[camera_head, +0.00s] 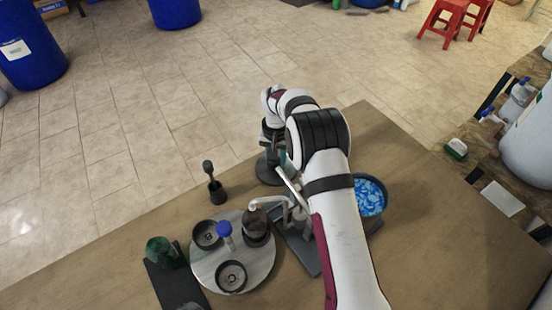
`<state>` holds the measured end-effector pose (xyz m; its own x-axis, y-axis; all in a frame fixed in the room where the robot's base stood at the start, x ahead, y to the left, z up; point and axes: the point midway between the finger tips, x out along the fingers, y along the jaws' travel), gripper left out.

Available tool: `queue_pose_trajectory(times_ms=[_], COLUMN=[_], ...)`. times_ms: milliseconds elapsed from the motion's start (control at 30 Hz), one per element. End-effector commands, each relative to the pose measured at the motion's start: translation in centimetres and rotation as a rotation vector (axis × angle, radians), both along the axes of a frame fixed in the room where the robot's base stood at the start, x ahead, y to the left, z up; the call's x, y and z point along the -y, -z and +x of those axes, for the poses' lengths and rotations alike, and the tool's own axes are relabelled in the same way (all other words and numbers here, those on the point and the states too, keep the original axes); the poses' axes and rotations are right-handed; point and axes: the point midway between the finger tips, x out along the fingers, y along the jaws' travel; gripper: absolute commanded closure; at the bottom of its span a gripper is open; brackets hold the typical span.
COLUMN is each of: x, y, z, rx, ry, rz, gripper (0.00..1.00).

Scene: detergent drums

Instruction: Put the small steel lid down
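I cannot clearly make out a small steel lid. A thin pale grey piece (288,178) slants below my wrist, and I cannot tell what it belongs to. My gripper (273,148) points down at the far end of my arm, above or in front of a dark round-based object (267,169). Its fingers are small and dark, and whether they hold anything is unclear. A round silvery tray (262,276) bears two dark round dishes (207,235) (231,276), a blue-capped bottle (224,230) and a dark jar (257,228) with a pale spout-like part above it.
A bowl of blue and white pieces (370,196) stands right of my arm. A dark brush-like object in a cup (215,188) stands near the table's far edge. A green glass object (161,252) stands left on a dark mat. The table (440,240) is clear at right.

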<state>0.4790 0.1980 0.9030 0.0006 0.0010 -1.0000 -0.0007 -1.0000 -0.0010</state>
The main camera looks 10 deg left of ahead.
Motion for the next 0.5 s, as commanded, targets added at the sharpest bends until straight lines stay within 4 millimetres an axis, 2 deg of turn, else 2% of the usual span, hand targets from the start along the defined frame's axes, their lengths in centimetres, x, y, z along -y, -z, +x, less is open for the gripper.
queue_pose_trajectory(times_ms=[33,167,433,500], x=[0.01,0.01,0.00,-0.02], y=[0.05,0.03,-0.03,-0.59], z=[-0.01,-0.01,0.00,0.05], rx=[0.000,0.000,0.000,0.002], ry=[0.000,0.000,0.000,-0.001], rz=[0.000,0.000,0.000,0.001], gripper=[0.62,0.39,0.37,0.37])
